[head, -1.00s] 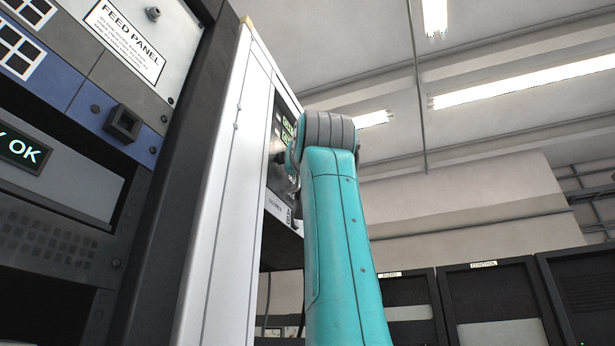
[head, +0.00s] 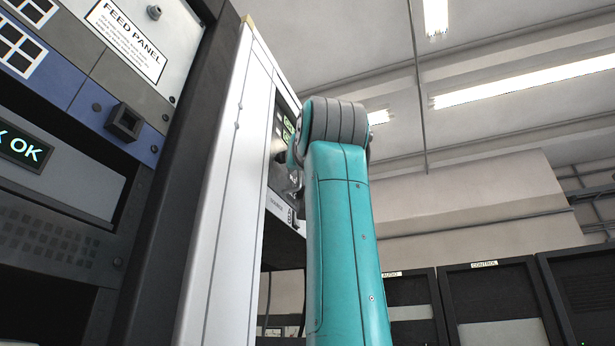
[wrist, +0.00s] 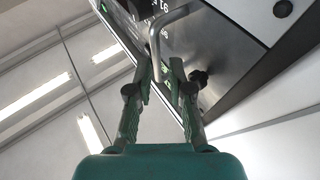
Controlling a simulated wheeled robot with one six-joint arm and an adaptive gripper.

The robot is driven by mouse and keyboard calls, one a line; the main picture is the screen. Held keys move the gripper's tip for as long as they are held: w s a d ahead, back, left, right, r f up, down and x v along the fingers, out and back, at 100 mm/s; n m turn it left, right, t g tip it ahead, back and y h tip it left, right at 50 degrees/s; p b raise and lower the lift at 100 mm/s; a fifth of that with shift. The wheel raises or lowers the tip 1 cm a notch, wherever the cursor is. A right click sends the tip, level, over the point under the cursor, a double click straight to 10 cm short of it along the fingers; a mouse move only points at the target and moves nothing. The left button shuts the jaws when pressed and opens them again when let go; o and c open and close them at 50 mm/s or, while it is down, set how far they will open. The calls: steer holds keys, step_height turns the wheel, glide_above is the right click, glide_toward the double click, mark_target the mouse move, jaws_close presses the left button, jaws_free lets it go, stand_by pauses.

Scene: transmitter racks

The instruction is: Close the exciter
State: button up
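The exciter (head: 273,192) appears to be the dark-edged grey panel with green displays in the white cabinet, partly hidden behind my arm in the head view. In the wrist view its front (wrist: 225,50) fills the upper right, tilted, with a grey bent handle (wrist: 155,40) standing out from it. My gripper (wrist: 162,62) is open, its two fingers apart at the handle. The handle's lower leg shows between the fingertips; I cannot tell if they touch it. How far the exciter stands out is unclear.
Black knobs (wrist: 198,78) sit beside the fingers on the panel. The white cabinet side (head: 215,190) stands close left of my arm, beside a dark rack with a feed panel (head: 125,40). Dark racks (head: 490,295) stand at the back right. Open space lies right of my arm.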

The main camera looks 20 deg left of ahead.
steer(key=v, duration=0.7)
steer(key=shift+s+d, duration=0.2)
steer(key=shift+s, duration=0.05)
steer(key=shift+f, duration=0.1)
